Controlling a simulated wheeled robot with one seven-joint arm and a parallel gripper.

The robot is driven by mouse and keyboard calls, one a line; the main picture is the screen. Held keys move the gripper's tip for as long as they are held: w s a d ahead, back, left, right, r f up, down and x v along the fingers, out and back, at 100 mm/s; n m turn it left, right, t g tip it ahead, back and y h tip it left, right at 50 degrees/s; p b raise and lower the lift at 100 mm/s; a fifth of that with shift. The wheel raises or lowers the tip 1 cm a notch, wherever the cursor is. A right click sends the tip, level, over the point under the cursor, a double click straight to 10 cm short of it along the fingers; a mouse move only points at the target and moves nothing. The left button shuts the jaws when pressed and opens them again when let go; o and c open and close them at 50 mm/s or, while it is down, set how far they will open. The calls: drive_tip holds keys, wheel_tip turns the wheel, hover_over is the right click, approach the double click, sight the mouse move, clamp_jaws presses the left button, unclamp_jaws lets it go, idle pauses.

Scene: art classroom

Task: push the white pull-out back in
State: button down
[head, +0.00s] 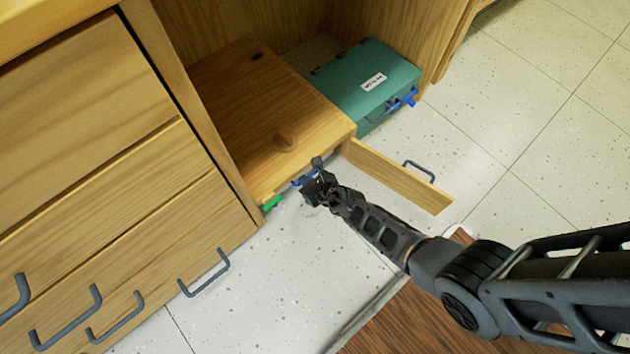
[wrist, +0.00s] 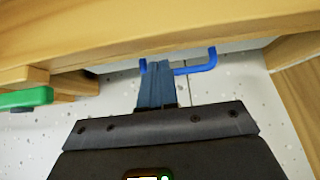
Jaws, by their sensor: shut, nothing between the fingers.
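A blue handle (head: 302,180) shows just below the front edge of a wooden box-like unit (head: 250,100) with a round knob. My gripper (head: 314,180) is at this front edge, its fingers shut. In the wrist view the shut fingers (wrist: 156,82) overlap the blue handle (wrist: 205,64), with its right end sticking out. Whether they touch it I cannot tell. A wooden board edge (wrist: 150,30) runs just above the fingers. What the handle is fixed to is mostly hidden.
A wooden door (head: 400,176) with a dark handle stands open right of my gripper. A green piece (head: 273,203) sits left of it. A teal case (head: 365,80) lies behind. A drawer cabinet (head: 110,190) stands left. Speckled floor (head: 270,275) in front is clear.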

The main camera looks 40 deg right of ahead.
drive_tip(key=shift+w, duration=0.7)
